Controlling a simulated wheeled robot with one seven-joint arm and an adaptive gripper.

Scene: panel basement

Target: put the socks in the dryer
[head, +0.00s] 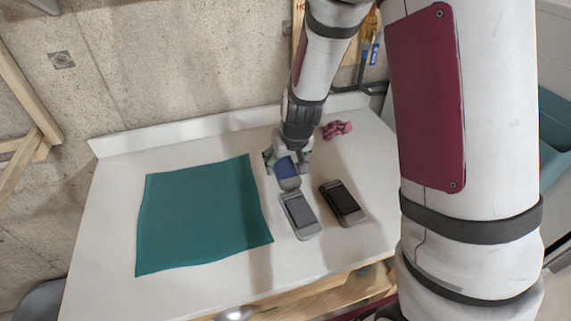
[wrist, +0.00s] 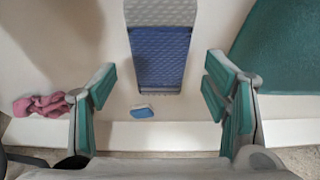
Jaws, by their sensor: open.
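A crumpled pink cloth bundle (head: 337,129), which looks like socks, lies at the back of the white counter, right of my gripper. It also shows at the left edge of the wrist view (wrist: 40,104), outside the fingers. My gripper (head: 284,168) points down over the counter, open. In the wrist view its teal-padded fingers (wrist: 174,98) stand wide apart, with a blue-and-grey slab (wrist: 160,58) seen between them, not gripped. The slab also shows below my gripper in the head view (head: 288,174). I cannot identify a dryer in either view.
A flat teal cloth (head: 200,215) covers the counter's left part. Two phone-like devices, one grey (head: 300,216) and one dark (head: 343,203), lie in front of my gripper. A small blue-and-white block (wrist: 143,111) lies near the back ledge. A concrete wall (head: 150,70) stands behind.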

